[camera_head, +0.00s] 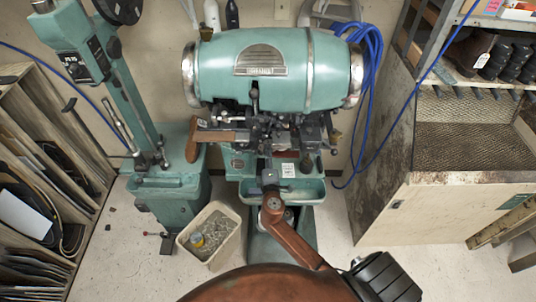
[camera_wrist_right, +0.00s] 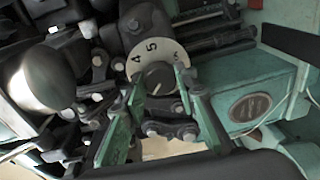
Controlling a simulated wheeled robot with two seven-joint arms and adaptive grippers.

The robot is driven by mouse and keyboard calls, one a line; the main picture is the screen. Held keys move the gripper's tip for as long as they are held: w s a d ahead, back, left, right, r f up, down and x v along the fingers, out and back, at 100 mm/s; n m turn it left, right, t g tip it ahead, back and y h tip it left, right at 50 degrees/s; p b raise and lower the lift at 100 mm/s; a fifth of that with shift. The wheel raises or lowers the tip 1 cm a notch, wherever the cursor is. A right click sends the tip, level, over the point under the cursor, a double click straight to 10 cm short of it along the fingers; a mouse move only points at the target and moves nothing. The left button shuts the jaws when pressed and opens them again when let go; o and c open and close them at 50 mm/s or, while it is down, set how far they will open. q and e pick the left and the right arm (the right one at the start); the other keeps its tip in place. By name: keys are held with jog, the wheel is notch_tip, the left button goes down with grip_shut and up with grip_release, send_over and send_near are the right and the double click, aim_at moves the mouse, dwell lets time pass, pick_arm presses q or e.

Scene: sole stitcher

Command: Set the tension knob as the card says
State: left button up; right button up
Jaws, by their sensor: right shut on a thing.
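The tension knob (camera_wrist_right: 157,77) shows in the right wrist view as a dark round grip in a pale numbered dial (camera_wrist_right: 141,59). In the head view my right gripper (camera_head: 268,177) is small and dark, in front of the teal stitcher (camera_head: 275,65). A small white card (camera_head: 288,170) shows just right of it, too small to read. My left gripper is out of view.
A bin (camera_head: 213,260) stands on the floor left of my arm. A teal column machine (camera_head: 125,80) and shelves (camera_head: 20,125) are at left. A wooden cabinet (camera_head: 440,205) stands at right. Dark machine linkages crowd the knob.

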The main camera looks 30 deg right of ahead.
jog(key=shift+f, duration=0.2)
jog(key=o, duration=1.2)
jog(key=shift+r, duration=0.15)
jog(key=shift+c, duration=0.2)
jog(key=f+v, duration=0.1)
jog(key=v, duration=1.1)
jog(key=shift+r, duration=0.45)
